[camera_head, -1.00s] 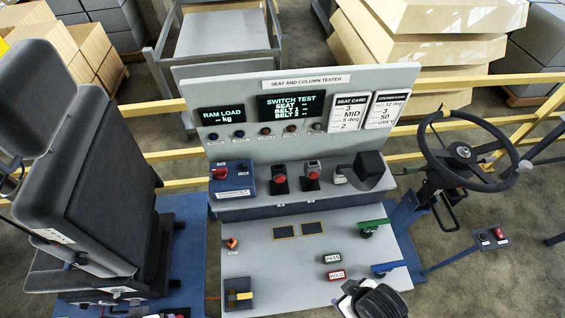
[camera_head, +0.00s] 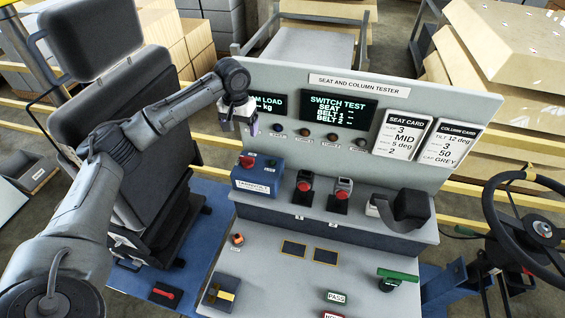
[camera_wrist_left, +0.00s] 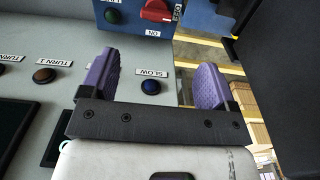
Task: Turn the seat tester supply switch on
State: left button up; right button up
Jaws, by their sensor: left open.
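A small dark plate with a red lever (camera_head: 165,293) lies low beside the seat stand; its lettering is too small to read. A blue box (camera_head: 258,177) on the tester's ledge carries a red handle (camera_head: 247,162) and a green button (camera_head: 270,163). In the left wrist view, the red handle (camera_wrist_left: 157,10) and green button (camera_wrist_left: 112,16) show at the top edge. I cannot tell from labels which is the supply switch. My left gripper (camera_head: 238,120) is open and empty before the panel's left end.
The tester panel (camera_head: 450,105) has screens, cards and a row of buttons. Red-topped switches (camera_head: 304,182) and a black block (camera_head: 410,206) stand on the ledge. The black seat (camera_head: 125,110) is left, the steering wheel (camera_head: 535,228) right.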

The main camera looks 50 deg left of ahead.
aim_at(246, 158)
pick_arm(q)
jog(key=f, duration=1.3)
jog(key=shift+w+f, duration=0.2)
jog(key=shift+w, duration=0.05)
